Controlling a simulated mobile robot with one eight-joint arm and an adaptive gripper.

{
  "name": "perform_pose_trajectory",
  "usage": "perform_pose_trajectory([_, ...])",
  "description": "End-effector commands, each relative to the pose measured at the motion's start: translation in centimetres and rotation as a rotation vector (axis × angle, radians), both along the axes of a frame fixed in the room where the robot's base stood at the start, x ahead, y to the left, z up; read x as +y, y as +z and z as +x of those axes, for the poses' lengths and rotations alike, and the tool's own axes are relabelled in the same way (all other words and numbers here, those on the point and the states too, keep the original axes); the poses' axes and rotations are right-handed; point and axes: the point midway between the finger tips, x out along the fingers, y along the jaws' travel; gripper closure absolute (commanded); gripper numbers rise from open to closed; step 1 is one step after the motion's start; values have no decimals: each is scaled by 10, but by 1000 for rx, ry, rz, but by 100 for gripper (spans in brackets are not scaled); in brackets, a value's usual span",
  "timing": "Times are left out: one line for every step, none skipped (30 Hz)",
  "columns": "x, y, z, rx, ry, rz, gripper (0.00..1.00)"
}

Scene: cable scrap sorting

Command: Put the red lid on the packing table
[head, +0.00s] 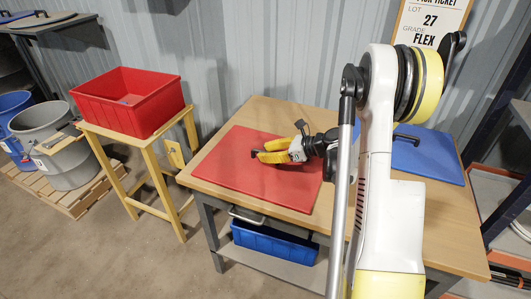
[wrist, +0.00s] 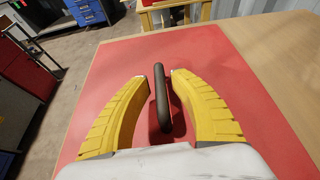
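The red lid (head: 240,172) lies flat on the wooden top of the packing table (head: 270,112), at its left side. It fills much of the wrist view (wrist: 110,75), with its dark bar handle (wrist: 161,95) upright in the middle. My gripper (head: 262,155) is low over the lid at the handle. In the wrist view its two yellow fingers (wrist: 161,76) stand open on either side of the handle, with a gap on each side. I cannot tell how far down the fingers reach. The gripper holds nothing.
A blue lid (head: 430,157) lies on the table's right side, partly behind my arm. An open red crate (head: 125,103) stands on a yellow stand (head: 150,147) to the left. A blue bin (head: 268,242) sits on the shelf below. Grey (head: 58,150) and blue drums stand far left.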

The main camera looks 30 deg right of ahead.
Motion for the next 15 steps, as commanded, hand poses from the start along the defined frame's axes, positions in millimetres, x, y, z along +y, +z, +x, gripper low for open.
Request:
perform_pose_trajectory([-3, 4, -4, 0, -2, 0, 73])
perform_pose_trajectory([-6, 6, -6, 0, -2, 0, 73])
perform_pose_trajectory([-10, 9, -11, 0, -4, 0, 73])
perform_pose_trajectory([-13, 12, -15, 0, -4, 0, 73])
perform_pose_trajectory([-16, 16, -20, 0, -4, 0, 73])
perform_pose_trajectory([-22, 20, -26, 0, -6, 1, 73])
perform_pose_trajectory([-25, 23, -31, 0, -6, 1, 73])
perform_pose_trajectory([-29, 27, -37, 0, -5, 0, 73])
perform_pose_trajectory([-34, 30, -43, 0, -5, 0, 73])
perform_pose_trajectory([-38, 33, -48, 0, -6, 1, 73])
perform_pose_trajectory([-42, 36, -53, 1, -5, 1, 73])
perform_pose_trajectory([-46, 39, -59, 0, -6, 1, 73])
perform_pose_trajectory([-49, 42, -63, 0, -4, 0, 73])
perform_pose_trajectory([-52, 44, -67, 0, -4, 0, 73])
perform_pose_trajectory([-55, 46, -72, -1, -4, -1, 73])
